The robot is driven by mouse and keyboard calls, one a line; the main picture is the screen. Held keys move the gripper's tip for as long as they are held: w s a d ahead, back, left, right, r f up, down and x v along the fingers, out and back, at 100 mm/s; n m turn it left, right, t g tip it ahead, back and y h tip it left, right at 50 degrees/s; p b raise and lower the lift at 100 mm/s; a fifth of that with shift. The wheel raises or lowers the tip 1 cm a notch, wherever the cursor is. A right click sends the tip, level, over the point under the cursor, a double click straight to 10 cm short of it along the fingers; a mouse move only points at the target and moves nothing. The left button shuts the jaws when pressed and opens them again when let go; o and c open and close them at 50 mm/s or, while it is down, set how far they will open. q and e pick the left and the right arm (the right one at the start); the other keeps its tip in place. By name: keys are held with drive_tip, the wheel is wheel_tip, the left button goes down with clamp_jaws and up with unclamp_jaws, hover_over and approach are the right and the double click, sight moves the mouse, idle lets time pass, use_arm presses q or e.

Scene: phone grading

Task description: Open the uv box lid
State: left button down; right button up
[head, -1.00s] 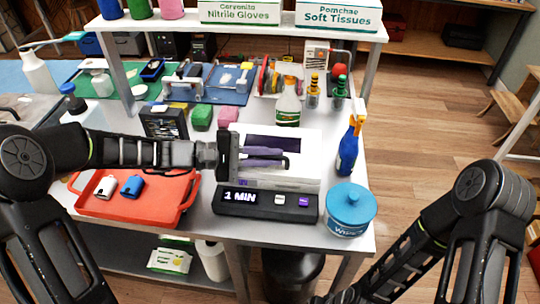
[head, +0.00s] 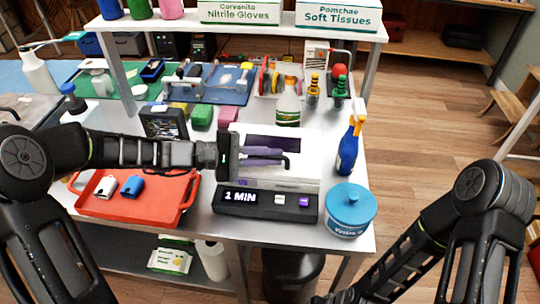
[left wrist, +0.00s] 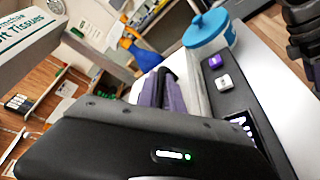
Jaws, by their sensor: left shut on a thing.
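The uv box (head: 230,206) stands at the table's front edge, with a black front panel that reads "1 MIN" and a white and a purple button. The fingers also show in the left wrist view (left wrist: 160,90), beside the panel's buttons. My right gripper is out of view.
A blue wipes tub (head: 348,212) stands right of the box, with a blue spray bottle (head: 348,150) behind it. A red tray (head: 155,208) with two small devices lies on the left under my left arm.

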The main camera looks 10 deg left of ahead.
use_arm(q)
drive_tip(key=shift+r, duration=0.1)
drive_tip(key=shift+w+r+p, duration=0.1)
drive_tip(key=shift+r+p, duration=0.3)
drive_tip(key=shift+p, duration=0.3)
drive_tip(key=w+r+n+g+y+p, duration=0.1)
drive_tip(key=w+r+n+g+p, duration=0.2)
drive_tip(key=p, duration=0.9)
wheel_tip(320, 180, up, 4)
drive_tip(key=w+n, duration=0.2)
drive_tip(key=shift+w, duration=0.4)
drive_tip(key=c, duration=1.8)
unclamp_jaws()
drive_tip(key=shift+o, duration=0.2)
drive_tip(key=shift+a, duration=0.1)
